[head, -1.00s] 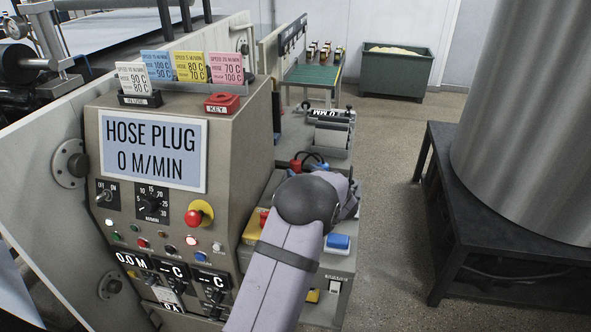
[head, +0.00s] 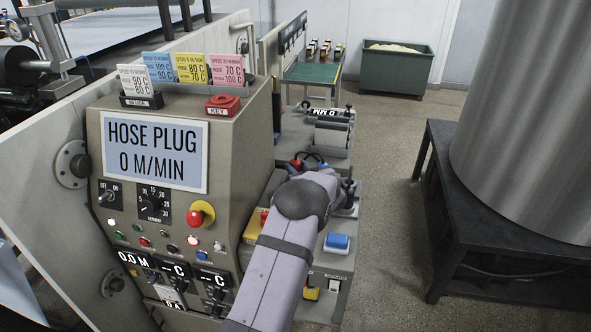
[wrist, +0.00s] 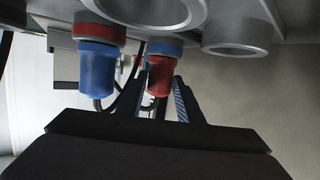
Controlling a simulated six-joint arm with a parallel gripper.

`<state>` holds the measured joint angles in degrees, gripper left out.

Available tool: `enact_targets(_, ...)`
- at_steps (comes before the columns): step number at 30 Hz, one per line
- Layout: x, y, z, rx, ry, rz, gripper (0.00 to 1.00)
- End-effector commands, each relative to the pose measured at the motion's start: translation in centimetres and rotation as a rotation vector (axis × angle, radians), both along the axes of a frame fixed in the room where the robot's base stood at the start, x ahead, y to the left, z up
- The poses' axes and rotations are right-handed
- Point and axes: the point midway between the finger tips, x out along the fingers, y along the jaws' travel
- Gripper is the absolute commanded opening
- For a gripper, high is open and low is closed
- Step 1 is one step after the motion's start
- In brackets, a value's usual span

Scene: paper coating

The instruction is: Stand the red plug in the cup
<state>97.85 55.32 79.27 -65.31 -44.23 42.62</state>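In the wrist view the red plug (wrist: 159,78) is upright under a grey fitting with a blue band. My gripper (wrist: 162,78) has one finger on each side of it, with a thin gap at the right finger; contact on the left is unclear. A blue plug (wrist: 98,72) sits to the left under a red-banded fitting. Round metal openings show above (wrist: 235,38) and to the upper middle; I cannot tell which is the cup. In the head view my arm hides most of the work spot, and a small red piece (head: 295,164) shows beside black cables.
The control panel (head: 150,150) stands close on the left of my arm. A blue button (head: 337,241) is on the bench front. A large metal drum (head: 530,120) on a dark stand is at the right, with free floor between.

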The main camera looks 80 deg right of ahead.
Motion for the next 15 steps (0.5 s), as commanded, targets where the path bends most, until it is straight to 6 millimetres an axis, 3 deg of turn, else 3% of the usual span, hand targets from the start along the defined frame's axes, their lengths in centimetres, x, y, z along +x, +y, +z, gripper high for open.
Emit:
enact_targets(1,0.0,0.01,0.01,0.0,0.0,0.0,0.2)
enact_targets(3,-0.01,0.01,0.02,0.0,0.0,0.0,0.04)
enact_targets(15,0.0,-0.04,0.84,-0.003,-0.001,0.0,0.04)
